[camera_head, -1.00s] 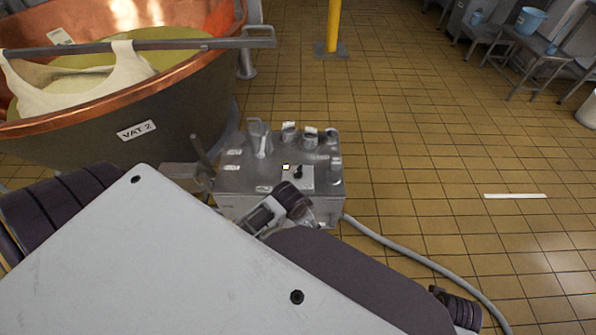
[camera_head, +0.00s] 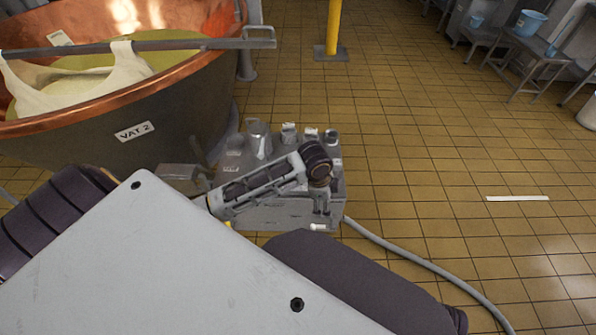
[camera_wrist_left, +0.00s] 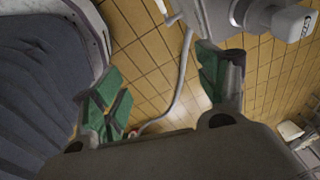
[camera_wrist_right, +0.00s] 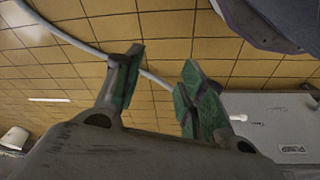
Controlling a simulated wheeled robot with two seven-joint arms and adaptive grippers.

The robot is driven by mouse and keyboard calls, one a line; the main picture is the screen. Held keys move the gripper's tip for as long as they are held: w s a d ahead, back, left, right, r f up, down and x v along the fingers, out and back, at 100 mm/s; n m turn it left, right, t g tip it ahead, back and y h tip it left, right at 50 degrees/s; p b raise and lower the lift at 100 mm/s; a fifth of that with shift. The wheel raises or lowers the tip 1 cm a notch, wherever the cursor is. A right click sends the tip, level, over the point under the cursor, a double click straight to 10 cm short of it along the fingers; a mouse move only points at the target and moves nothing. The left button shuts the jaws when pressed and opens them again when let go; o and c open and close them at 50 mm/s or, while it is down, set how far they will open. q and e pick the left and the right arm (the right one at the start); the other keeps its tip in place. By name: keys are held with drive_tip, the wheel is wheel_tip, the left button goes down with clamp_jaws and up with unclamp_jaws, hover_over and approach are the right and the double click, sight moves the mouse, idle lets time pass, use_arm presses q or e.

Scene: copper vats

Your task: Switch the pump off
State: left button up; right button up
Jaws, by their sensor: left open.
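The grey metal pump box (camera_head: 275,217) stands on the floor in front of the copper vat in the head view, with several knobs on its top. The panel with a small black switch is hidden behind my left arm, whose end part crosses the box. My left gripper (camera_wrist_left: 158,72) is open and empty, its green-padded fingers apart; I cannot make out its fingertips in the head view. My right gripper (camera_wrist_right: 160,68) is open and empty. A grey box face (camera_wrist_right: 265,105) with a label shows beside it in the right wrist view.
The copper vat (camera_head: 165,105), labelled VAT 2, stands at the left. A grey hose (camera_head: 405,257) runs from the box across the tiled floor. A yellow post (camera_head: 333,28) stands behind, and benches (camera_head: 535,55) at the far right.

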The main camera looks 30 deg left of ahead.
use_arm(q)
drive_tip(key=w+a+r+m+g+y, duration=0.1)
drive_tip(key=w+a+r+m, duration=0.1)
drive_tip(key=w+a, duration=0.3)
drive_tip(key=w+a+r+m, duration=0.3)
drive_tip(key=w+a, duration=0.2)
drive_tip(key=a, duration=0.7)
drive_tip(key=shift+w+a+r+g+y, duration=0.15)
drive_tip(key=shift+w+r+g+y, duration=0.1)
drive_tip(key=shift+w+g+y, duration=0.15)
use_arm(e)
drive_tip(key=s+f, duration=0.2)
drive_tip(key=f, duration=0.5)
drive_tip(key=s+f, duration=0.2)
drive_tip(key=f, duration=0.5)
drive_tip(key=shift+s+f+g, duration=0.3)
use_arm(q)
drive_tip(key=shift+f, duration=0.1)
wheel_tip(320, 180, down, 10)
drive_tip(key=shift+s+f+b, duration=0.1)
drive_tip(key=shift+b, duration=1.15)
drive_tip(key=shift+f+b, duration=0.45)
drive_tip(key=shift+f, duration=1.25)
use_arm(e)
wheel_tip(320, 180, up, 10)
drive_tip(key=w+a, duration=0.1)
drive_tip(key=a, duration=0.1)
drive_tip(key=shift+a+g, duration=0.25)
drive_tip(key=shift+g, duration=0.05)
